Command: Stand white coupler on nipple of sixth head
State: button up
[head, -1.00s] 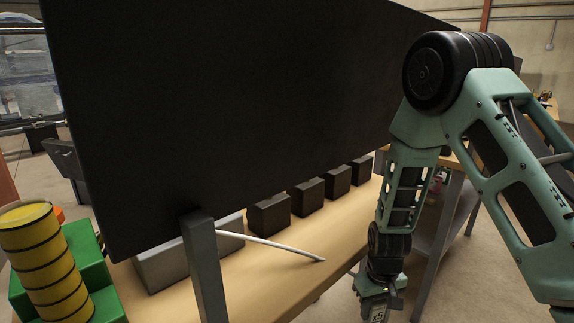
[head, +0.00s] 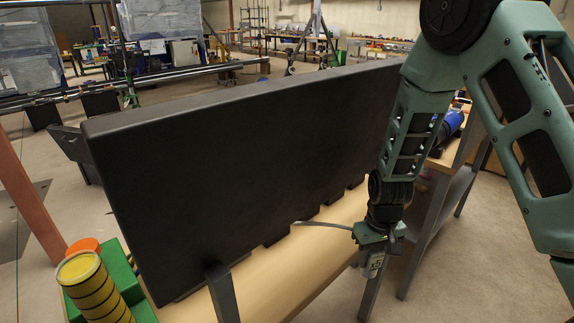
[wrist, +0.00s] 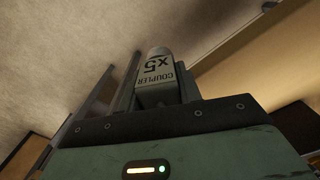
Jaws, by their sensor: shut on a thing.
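In the head view my gripper hangs at the front edge of the wooden bench (head: 280,262), to the right of a large dark panel (head: 240,165). No nipple or sixth head can be made out; the panel hides much of what lies behind it.
A thin pale strip (head: 325,225) reaches from the panel towards my gripper. A grey post (head: 222,295) stands at the panel's front. A yellow ringed cylinder (head: 88,285) and green block (head: 122,275) are at lower left. Another bench (head: 448,165) stands right.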

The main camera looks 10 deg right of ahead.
notch_tip(320, 180, up, 21)
jog(key=p, duration=1.6)
